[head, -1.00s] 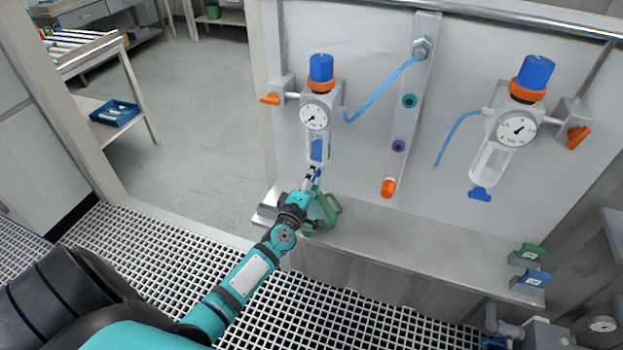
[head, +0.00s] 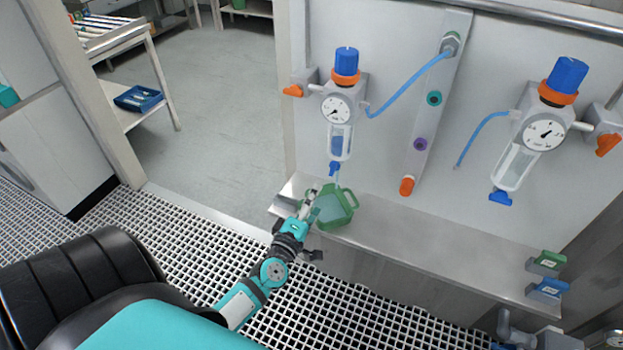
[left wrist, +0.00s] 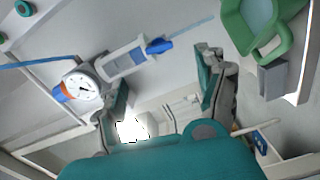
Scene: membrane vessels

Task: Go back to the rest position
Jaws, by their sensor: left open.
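My left gripper (head: 308,204) is open and empty, in front of the shelf and just left of the green jug (head: 350,212). In the left wrist view its two fingers (left wrist: 165,88) are spread with nothing between them. The left vessel (head: 341,140) hangs on the panel above the jug, with blue liquid in its clear bowl. A thin pale blue stream runs from its blue drain valve (head: 334,168) down to the jug, which holds pale liquid. The wrist view also shows this valve (left wrist: 158,46) and the jug (left wrist: 262,22). My right gripper is in neither view.
A steel shelf (head: 440,253) runs below the panel. A second vessel (head: 522,150) hangs at the right, with a loose blue hose beside it. Green and blue blocks (head: 548,262) sit at the shelf's right end. Open floor (head: 220,120) lies at the left.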

